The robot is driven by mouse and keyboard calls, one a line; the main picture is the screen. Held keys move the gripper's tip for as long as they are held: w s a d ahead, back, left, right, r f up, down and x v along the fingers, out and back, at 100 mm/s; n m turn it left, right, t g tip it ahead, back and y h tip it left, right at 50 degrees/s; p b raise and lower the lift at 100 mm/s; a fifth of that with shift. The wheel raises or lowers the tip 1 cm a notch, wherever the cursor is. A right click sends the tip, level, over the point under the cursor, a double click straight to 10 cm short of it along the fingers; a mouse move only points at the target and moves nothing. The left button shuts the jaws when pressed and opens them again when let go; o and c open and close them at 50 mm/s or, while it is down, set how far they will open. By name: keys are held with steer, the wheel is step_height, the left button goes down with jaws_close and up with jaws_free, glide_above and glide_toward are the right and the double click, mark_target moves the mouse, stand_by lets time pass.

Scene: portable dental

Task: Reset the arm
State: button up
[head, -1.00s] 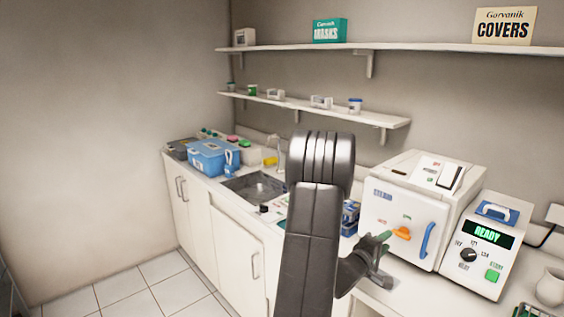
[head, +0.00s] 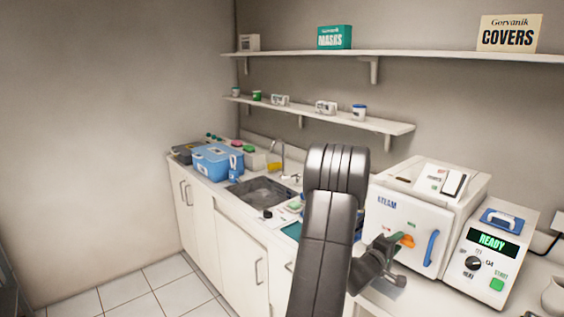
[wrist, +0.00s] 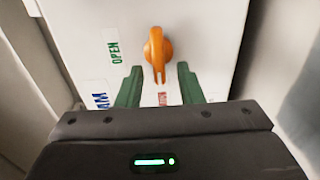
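My gripper (wrist: 160,85) is open, its two green fingers spread apart with nothing between them in the wrist view. It is in front of the white steam sterilizer (head: 406,222), close to its door. The orange knob (wrist: 158,50) on the door sits just beyond the fingertips, apart from them as far as I can tell. The knob also shows in the head view (head: 405,240), partly beside a green finger. My dark arm rises in front of the counter and hides part of it.
A control unit (head: 490,243) reading READY stands right of the sterilizer. A blue door handle (head: 431,248) is beside the knob. Left are a sink (head: 262,190) and a blue box (head: 216,162). Shelves (head: 400,54) run above. Floor at left is clear.

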steer(key=b+v, duration=0.3)
steer(key=v, duration=1)
steer(key=w+d+m+p, duration=0.2)
steer(key=w+d+m, duration=0.3)
steer(key=w+d, duration=0.3)
steer(key=shift+w+d+r, duration=0.35)
steer(key=shift+w+d, duration=0.05)
steer(key=shift+d, duration=1)
steer(key=shift+a+r, duration=0.1)
